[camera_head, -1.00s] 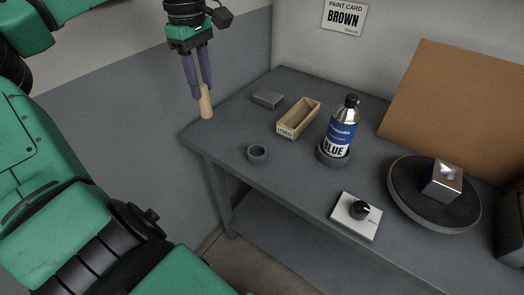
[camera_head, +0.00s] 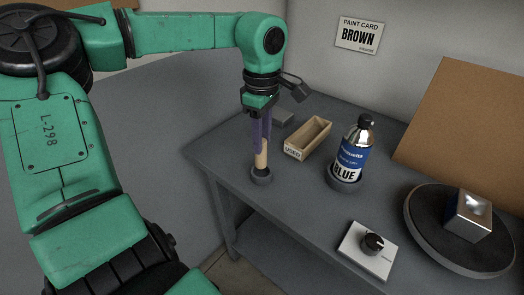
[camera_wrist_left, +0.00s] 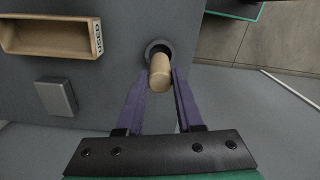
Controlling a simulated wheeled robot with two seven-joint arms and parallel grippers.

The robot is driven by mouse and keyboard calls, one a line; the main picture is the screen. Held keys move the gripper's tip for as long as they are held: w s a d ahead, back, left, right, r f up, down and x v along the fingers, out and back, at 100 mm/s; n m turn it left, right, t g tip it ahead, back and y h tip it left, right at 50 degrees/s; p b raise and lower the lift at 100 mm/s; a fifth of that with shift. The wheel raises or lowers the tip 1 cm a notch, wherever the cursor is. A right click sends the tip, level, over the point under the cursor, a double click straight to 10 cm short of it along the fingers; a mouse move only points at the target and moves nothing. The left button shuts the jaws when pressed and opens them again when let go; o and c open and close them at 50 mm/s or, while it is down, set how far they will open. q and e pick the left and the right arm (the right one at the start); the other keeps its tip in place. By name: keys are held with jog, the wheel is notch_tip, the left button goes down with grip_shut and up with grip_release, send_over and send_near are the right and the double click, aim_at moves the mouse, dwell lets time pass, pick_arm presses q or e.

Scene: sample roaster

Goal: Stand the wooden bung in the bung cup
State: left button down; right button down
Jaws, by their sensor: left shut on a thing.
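The wooden bung (camera_head: 261,156) is a pale upright cylinder. My left gripper (camera_head: 261,142) is shut on its upper part with purple fingers. The bung cup (camera_head: 261,177) is a small dark grey ring near the table's left corner. The bung's lower end overlaps the cup's opening in the head view; I cannot tell whether it rests on the bottom. In the left wrist view the bung (camera_wrist_left: 160,73) lies between the fingertips (camera_wrist_left: 159,78), with the cup (camera_wrist_left: 157,47) behind its far end. My right gripper is not in view.
A wooden tray marked USED (camera_head: 308,138) stands behind the cup. A blue-labelled bottle (camera_head: 355,148) stands to the right in a dark holder. A white box with a knob (camera_head: 367,251) and a round turntable (camera_head: 425,240) with a metal block are further right.

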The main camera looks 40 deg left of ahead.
pick_arm(q)
jog(key=shift+f, duration=2.1)
jog(key=c, duration=0.6)
grip_release()
jog(key=shift+r, duration=0.1)
jog(key=shift+o, duration=0.2)
jog(key=shift+r, duration=0.1)
notch_tip(320, 180, up, 12)
